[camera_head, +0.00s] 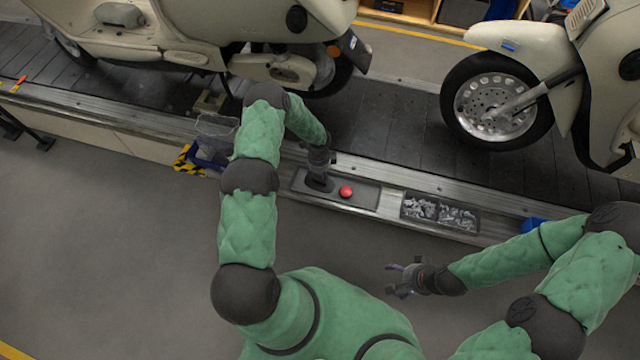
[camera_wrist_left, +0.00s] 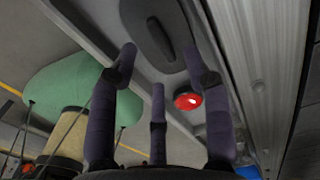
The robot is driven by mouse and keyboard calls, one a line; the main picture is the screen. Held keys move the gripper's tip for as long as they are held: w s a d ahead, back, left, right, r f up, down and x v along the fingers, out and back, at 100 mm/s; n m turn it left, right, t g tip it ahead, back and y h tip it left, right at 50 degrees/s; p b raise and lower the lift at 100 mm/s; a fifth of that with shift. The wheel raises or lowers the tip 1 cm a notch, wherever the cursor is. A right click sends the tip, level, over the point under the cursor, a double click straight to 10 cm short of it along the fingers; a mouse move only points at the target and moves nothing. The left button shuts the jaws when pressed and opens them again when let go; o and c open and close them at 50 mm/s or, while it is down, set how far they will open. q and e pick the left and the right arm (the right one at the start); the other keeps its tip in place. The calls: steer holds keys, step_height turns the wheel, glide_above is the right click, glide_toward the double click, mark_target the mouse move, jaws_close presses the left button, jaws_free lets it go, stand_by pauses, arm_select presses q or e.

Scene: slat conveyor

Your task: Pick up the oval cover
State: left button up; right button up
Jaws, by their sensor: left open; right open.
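The oval cover (camera_wrist_left: 157,32) is dark grey with a raised ridge. In the left wrist view it lies in a shallow grey tray (camera_wrist_left: 176,86), beside a round red piece (camera_wrist_left: 187,101). In the head view the cover (camera_head: 318,183) is partly hidden by my left gripper (camera_head: 319,174), which is over the left part of the tray. My left gripper is open in the left wrist view (camera_wrist_left: 160,70), its fingers spread on both sides below the cover, with nothing between them. My right gripper (camera_head: 398,279) is open and empty over the floor, away from the conveyor.
A black bin (camera_head: 440,213) of small metal parts is to the right of the tray on the conveyor's edge. A blue item (camera_head: 533,224) lies further right. Two cream scooters (camera_head: 190,30) (camera_head: 600,70) stand on the slats. A mesh basket (camera_head: 216,128) is left of my left arm.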

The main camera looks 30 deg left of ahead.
mark_target(318, 181)
arm_select(q)
steer(key=f+b, duration=0.1)
steer(key=f, duration=0.1)
steer(key=f+b, duration=0.1)
steer(key=f, duration=0.2)
steer(key=shift+s+a+b, duration=0.15)
steer(key=shift+a+b, duration=0.05)
steer(key=shift+b, duration=0.15)
steer(key=shift+r, duration=0.1)
steer(key=shift+c, duration=0.6)
jaws_close()
